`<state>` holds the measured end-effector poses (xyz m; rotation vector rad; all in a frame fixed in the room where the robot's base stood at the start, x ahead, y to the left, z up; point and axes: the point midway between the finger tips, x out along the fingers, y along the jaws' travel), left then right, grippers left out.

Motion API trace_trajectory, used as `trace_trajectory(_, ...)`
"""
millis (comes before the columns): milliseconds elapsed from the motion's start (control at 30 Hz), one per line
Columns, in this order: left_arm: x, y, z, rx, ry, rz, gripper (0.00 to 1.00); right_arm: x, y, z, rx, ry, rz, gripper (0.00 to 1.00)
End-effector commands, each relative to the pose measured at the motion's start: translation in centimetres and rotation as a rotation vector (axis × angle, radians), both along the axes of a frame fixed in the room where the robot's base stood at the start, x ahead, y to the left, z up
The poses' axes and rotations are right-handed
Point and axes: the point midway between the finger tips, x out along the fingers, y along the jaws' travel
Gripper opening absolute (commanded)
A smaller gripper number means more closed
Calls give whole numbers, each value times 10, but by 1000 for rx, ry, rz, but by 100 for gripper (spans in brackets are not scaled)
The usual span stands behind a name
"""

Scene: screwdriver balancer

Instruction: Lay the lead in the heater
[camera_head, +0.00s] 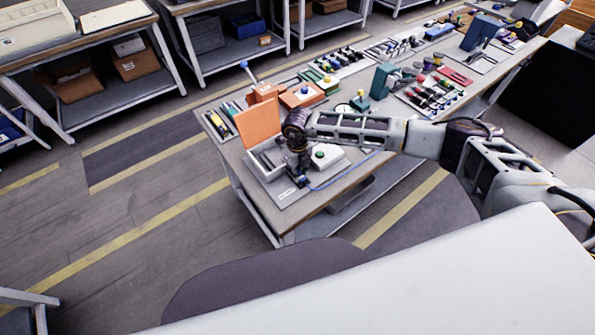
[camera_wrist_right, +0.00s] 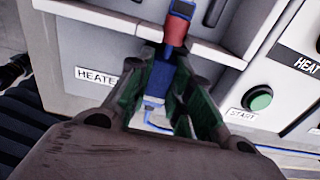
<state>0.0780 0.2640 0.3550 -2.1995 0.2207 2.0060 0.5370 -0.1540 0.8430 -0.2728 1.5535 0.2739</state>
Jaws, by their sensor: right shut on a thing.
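The heater is a pale box with its orange lid (camera_head: 259,122) standing open, at the near left end of the bench. Its pale front wall (camera_wrist_right: 115,47) with a HEATER label shows in the right wrist view. My right gripper (camera_head: 297,165) is over the heater's front right part, pointing down. In the wrist view my right gripper (camera_wrist_right: 165,85) is shut on the lead (camera_wrist_right: 175,32), a blue and red piece between the green finger pads. Its tip reaches over the heater's rim. A thin blue cable (camera_head: 340,178) runs to the right. My left gripper is not in view.
A green START button (camera_wrist_right: 258,98) sits on the unit right of the heater. Orange blocks (camera_head: 302,95) stand behind the heater, and several tools (camera_head: 432,95) lie along the bench to the right. The floor left of the bench is clear.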

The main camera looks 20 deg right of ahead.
Motion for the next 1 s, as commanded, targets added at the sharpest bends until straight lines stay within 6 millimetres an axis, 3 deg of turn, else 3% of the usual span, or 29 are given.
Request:
trace_trajectory(300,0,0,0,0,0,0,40,0,0,0,0,0,0,0)
trace_trajectory(333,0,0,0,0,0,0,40,0,0,0,0,0,0,24)
trace_trajectory(500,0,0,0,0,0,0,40,0,0,0,0,0,0,45)
trace_trajectory(1000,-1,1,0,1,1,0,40,0,0,5,0,0,-1,46)
